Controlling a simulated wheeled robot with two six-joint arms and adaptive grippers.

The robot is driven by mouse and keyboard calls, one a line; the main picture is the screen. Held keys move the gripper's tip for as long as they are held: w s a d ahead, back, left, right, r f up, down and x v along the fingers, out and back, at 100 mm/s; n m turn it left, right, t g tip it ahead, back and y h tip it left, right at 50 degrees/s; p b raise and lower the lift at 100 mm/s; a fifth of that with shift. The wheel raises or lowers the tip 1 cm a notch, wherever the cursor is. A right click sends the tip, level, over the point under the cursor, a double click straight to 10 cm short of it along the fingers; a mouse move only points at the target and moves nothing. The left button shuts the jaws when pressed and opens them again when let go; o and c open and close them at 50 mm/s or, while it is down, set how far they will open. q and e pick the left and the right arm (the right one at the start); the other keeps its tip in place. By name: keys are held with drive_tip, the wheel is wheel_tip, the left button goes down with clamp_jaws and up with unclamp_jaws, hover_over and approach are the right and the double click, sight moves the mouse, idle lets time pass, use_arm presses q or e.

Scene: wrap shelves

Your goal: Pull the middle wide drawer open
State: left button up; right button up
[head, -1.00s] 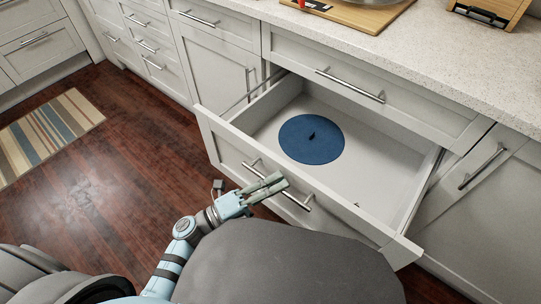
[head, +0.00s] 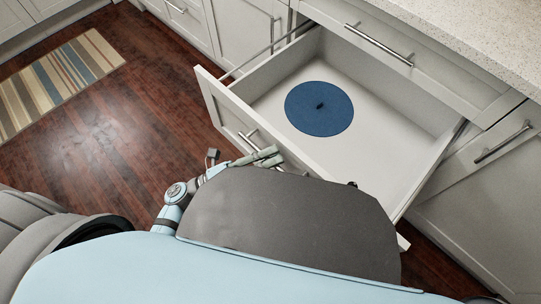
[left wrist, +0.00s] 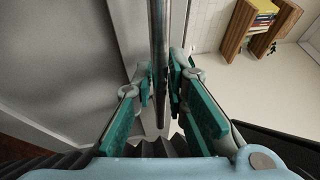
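The middle wide drawer (head: 375,170) is pulled well out from the cabinet, showing its pale interior. Its bar handle (head: 247,134) is on the front panel, partly hidden behind my body. My left gripper (head: 262,158) is at this handle. In the left wrist view the metal handle bar (left wrist: 159,40) runs between the green finger pads, and the left gripper (left wrist: 165,78) is closed around it. A flat blue disc (head: 319,108) with a dark knob lies on the drawer floor. My right gripper is not in view.
A shut drawer with a bar handle (head: 379,44) is above, under the pale speckled countertop (head: 490,40). A cabinet door with a handle (head: 503,141) is at the right. A striped rug (head: 55,80) lies on the open wooden floor at the left.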

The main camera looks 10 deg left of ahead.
use_arm(q)
drive_tip(key=shift+o, duration=1.1)
drive_tip(key=v, duration=1.2)
drive_tip(key=shift+f, duration=0.1)
